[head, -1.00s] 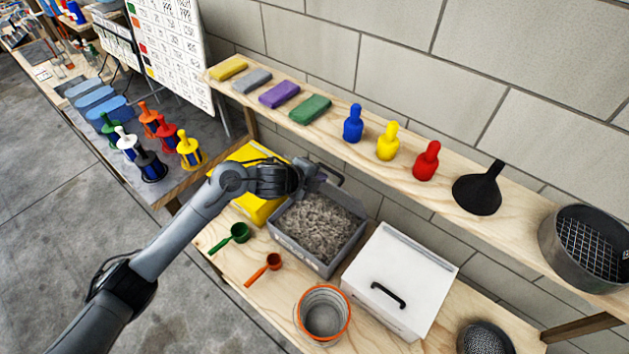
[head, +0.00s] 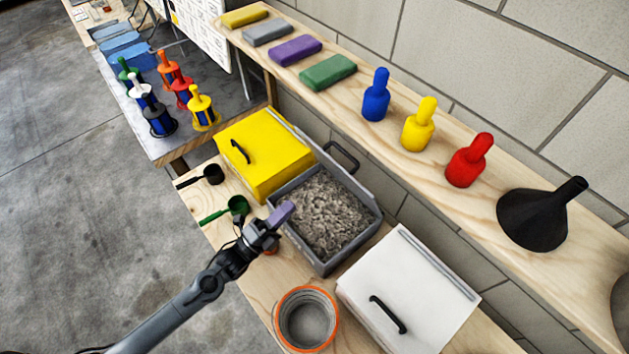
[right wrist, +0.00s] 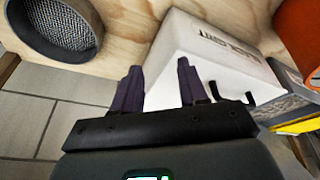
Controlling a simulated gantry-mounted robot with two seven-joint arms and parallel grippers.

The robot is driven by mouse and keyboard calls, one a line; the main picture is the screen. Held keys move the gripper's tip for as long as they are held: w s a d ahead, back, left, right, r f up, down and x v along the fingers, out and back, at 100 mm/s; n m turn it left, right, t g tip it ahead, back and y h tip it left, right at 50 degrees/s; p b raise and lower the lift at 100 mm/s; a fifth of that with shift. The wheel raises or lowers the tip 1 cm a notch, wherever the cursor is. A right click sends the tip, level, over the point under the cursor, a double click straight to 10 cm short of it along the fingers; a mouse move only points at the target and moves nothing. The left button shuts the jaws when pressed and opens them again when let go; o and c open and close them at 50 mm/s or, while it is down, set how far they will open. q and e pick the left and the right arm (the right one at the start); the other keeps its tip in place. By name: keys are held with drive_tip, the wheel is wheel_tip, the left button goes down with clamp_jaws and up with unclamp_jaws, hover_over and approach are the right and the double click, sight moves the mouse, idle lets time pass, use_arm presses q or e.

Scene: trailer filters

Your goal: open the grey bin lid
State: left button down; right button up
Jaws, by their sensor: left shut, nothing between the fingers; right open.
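The grey bin (head: 297,250) stands open on the lower wooden shelf, full of grey shredded-looking material (head: 327,216). Its lid (head: 352,179) is swung up at the back, on the wall side, with the dark handle (head: 341,156) at its top. My left gripper (head: 287,211) is shut and empty, in front of the bin's near left edge and apart from the lid. My right gripper shows only in the right wrist view (right wrist: 158,86). It is open, with nothing between its purple fingers, near the white bin. Part of the grey bin also shows there (right wrist: 290,100).
A closed yellow bin (head: 262,160) and a closed white bin (head: 408,292) flank the grey bin. An orange-rimmed bucket (head: 306,320) and a green scoop (head: 237,207) stand in front. The upper shelf holds coloured blocks, bottles and a black funnel (head: 540,218).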

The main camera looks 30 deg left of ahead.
use_arm(q)
drive_tip(key=b, duration=0.1)
approach(331, 164)
drive_tip(key=x, duration=0.5)
drive_tip(key=shift+s+d+r, duration=0.1)
drive_tip(key=shift+d+r, duration=0.15)
drive_tip(key=shift+r, duration=0.2)
drive_tip(key=shift+w+d+r, duration=0.3)
drive_tip(key=shift+w, duration=0.3)
